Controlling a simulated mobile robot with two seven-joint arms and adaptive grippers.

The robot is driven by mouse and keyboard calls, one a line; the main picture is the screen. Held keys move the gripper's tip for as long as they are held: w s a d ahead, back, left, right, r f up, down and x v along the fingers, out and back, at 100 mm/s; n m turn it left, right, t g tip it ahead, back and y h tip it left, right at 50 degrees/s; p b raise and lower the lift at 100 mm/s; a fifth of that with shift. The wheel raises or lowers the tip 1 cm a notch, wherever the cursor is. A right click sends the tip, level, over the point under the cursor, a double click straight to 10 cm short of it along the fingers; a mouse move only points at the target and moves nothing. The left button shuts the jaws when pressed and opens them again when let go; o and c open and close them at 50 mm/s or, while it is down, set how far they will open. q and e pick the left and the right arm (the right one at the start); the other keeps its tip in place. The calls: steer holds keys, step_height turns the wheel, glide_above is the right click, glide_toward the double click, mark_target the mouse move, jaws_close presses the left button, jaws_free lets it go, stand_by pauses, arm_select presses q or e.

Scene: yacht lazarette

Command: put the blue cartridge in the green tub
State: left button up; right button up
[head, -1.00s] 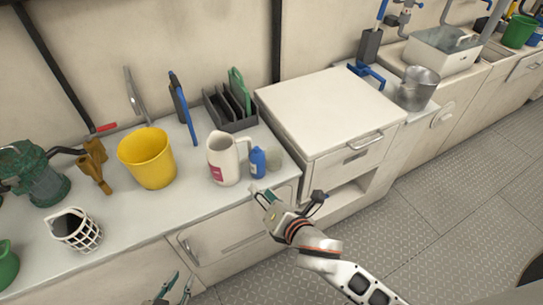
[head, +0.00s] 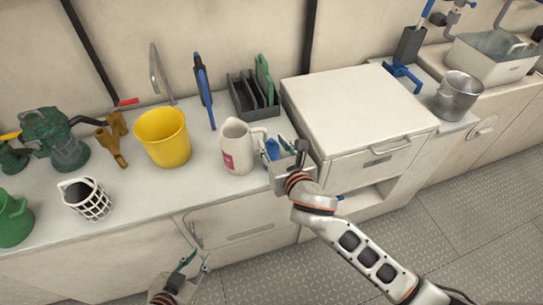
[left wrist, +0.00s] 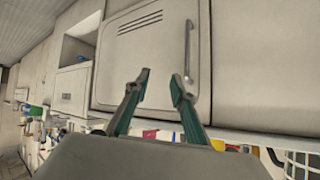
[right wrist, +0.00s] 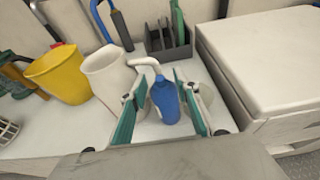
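The blue cartridge (head: 272,149) stands upright on the white counter beside a white jug, partly hidden by my right gripper (head: 285,152). In the right wrist view the cartridge (right wrist: 165,101) stands between the two teal fingers of that gripper (right wrist: 160,110), with a gap visible, so the gripper is open around it. My left gripper (head: 192,264) is open and empty, low in front of the counter; its fingers (left wrist: 160,88) are apart in the left wrist view. A green vessel (head: 13,221) is at the left edge; I cannot tell if it is the tub.
A dark rack (head: 252,96) stands behind. A yellow bucket (head: 164,138) and white basket (head: 87,198) are further left. A raised white cabinet (head: 355,105) is to the right.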

steer(key=shift+x, duration=1.1)
jaws_close()
